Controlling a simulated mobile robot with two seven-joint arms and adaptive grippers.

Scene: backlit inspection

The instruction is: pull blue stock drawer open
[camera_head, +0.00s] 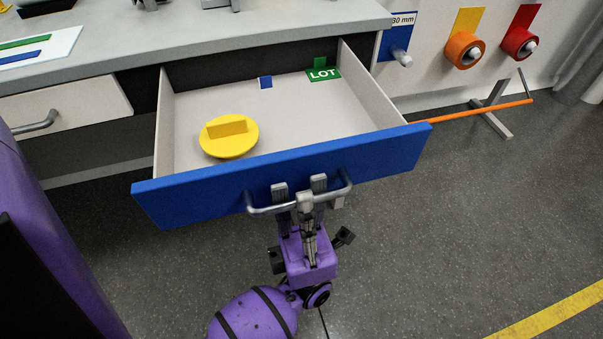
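The blue-fronted stock drawer (178,201) stands well out from the workbench, with its pale inside in view. A grey metal bar handle (262,210) is fixed to its blue front. My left gripper (304,196), purple with grey fingers, is at the middle of this handle. Two fingers show at the far side of the bar and one at the near side, so it looks shut on the handle. The underside of the grip is hidden. My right gripper is not in view.
A closed white drawer (75,108) is at left.

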